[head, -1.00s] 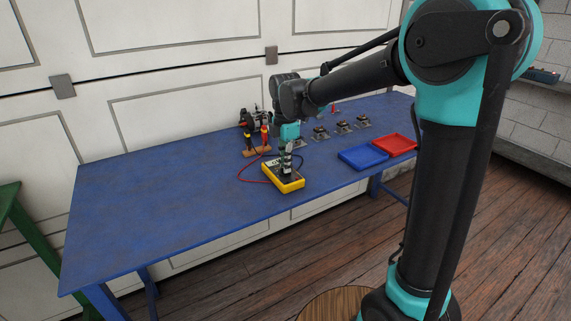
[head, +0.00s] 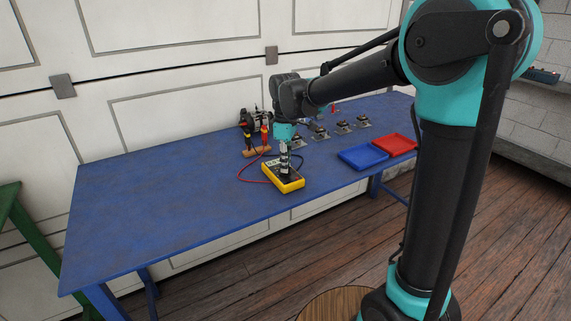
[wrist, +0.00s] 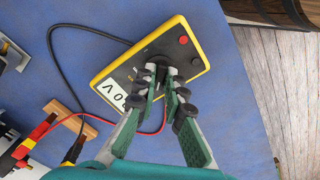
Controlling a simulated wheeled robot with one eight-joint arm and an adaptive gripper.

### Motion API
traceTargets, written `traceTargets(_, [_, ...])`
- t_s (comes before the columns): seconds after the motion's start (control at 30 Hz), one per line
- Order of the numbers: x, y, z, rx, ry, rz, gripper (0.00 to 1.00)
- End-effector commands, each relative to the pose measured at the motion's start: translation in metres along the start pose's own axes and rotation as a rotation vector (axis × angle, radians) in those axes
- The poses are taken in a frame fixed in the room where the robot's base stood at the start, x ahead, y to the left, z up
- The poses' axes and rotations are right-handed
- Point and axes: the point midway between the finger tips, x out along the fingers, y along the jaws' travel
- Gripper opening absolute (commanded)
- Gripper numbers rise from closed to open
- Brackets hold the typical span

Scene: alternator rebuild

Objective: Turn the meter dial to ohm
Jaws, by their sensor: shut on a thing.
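The yellow meter (head: 290,183) lies on the blue table, and it also shows in the wrist view (wrist: 108,72). Its display (wrist: 115,93) shows a partly covered reading that looks like "0 V". My gripper (head: 284,172) points down over the meter. In the wrist view my gripper (wrist: 160,72) is shut on the dark dial (wrist: 153,56) at the middle of the meter's face. The fingers hide most of the dial, so I cannot read its setting.
Red and black leads run from the meter to probes on a wooden block (head: 257,152). An alternator (head: 255,120) stands behind. A blue tray (head: 362,158) and a red tray (head: 395,145) lie right, near several small parts on plates. The table's left half (head: 150,200) is clear.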

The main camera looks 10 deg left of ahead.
Motion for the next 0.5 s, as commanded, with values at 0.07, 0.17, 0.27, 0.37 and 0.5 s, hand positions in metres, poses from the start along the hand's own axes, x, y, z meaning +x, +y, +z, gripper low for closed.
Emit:
traceTargets(0.07, [-0.0001,0.0001,-0.0001,0.073,0.0,0.0,0.0])
traceTargets(0.17, [-0.0001,0.0001,-0.0001,0.168,0.0,0.0,0.0])
traceTargets(0.27, [-0.0001,0.0001,-0.0001,0.263,0.0,0.0,0.0])
traceTargets(0.37, [-0.0001,0.0001,-0.0001,0.358,0.0,0.0,0.0])
traceTargets(0.5, [-0.0001,0.0001,0.0,0.49,0.0,0.0,0.0])
